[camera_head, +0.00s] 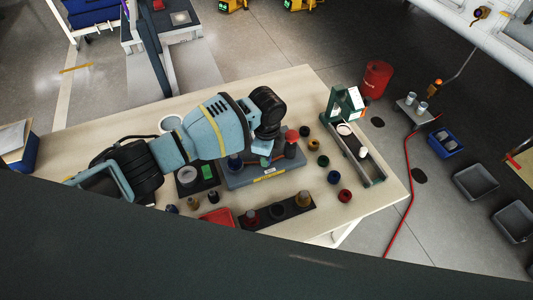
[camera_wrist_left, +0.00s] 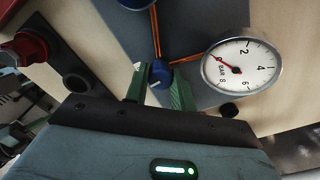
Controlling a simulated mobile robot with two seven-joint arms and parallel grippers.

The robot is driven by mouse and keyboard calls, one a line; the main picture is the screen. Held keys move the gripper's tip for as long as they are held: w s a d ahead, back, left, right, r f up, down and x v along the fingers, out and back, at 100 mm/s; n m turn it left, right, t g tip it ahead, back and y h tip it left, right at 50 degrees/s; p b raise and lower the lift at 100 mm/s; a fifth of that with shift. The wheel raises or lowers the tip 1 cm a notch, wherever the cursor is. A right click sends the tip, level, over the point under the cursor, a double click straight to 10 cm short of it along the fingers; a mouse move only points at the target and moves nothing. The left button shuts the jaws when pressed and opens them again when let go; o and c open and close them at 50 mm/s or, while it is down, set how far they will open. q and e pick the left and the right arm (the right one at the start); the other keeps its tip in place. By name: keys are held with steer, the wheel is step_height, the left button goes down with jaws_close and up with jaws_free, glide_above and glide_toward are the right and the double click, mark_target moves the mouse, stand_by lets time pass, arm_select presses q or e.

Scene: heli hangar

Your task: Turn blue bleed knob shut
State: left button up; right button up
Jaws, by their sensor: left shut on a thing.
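The blue bleed knob (camera_wrist_left: 162,73) sits between the two green fingers of my left gripper (camera_wrist_left: 158,90) in the left wrist view. The fingers are shut on it, one on each side. Copper-coloured pipes meet behind the knob. A round white pressure gauge (camera_wrist_left: 240,65) marked BAR stands just right of it, with a red needle. In the head view my left gripper (camera_head: 264,158) reaches down over a grey-blue base plate (camera_head: 265,174) on the table; I cannot make out the gripped knob there. My right gripper is not in view.
A red-topped post (camera_head: 292,137) stands close right of the gripper. Several coloured knobs lie on the table's right side, before a green-ended stand (camera_head: 345,105). A dark strip (camera_head: 278,211) with knobs and a red tray (camera_head: 218,217) are near the front edge.

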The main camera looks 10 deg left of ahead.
arm_select(q)
steer(key=shift+m, duration=0.6)
steer(key=o, duration=1)
step_height(320, 180, up, 6)
steer(key=shift+r+p, duration=0.25)
steer(key=shift+p, duration=0.1)
steer(key=shift+r, duration=0.7)
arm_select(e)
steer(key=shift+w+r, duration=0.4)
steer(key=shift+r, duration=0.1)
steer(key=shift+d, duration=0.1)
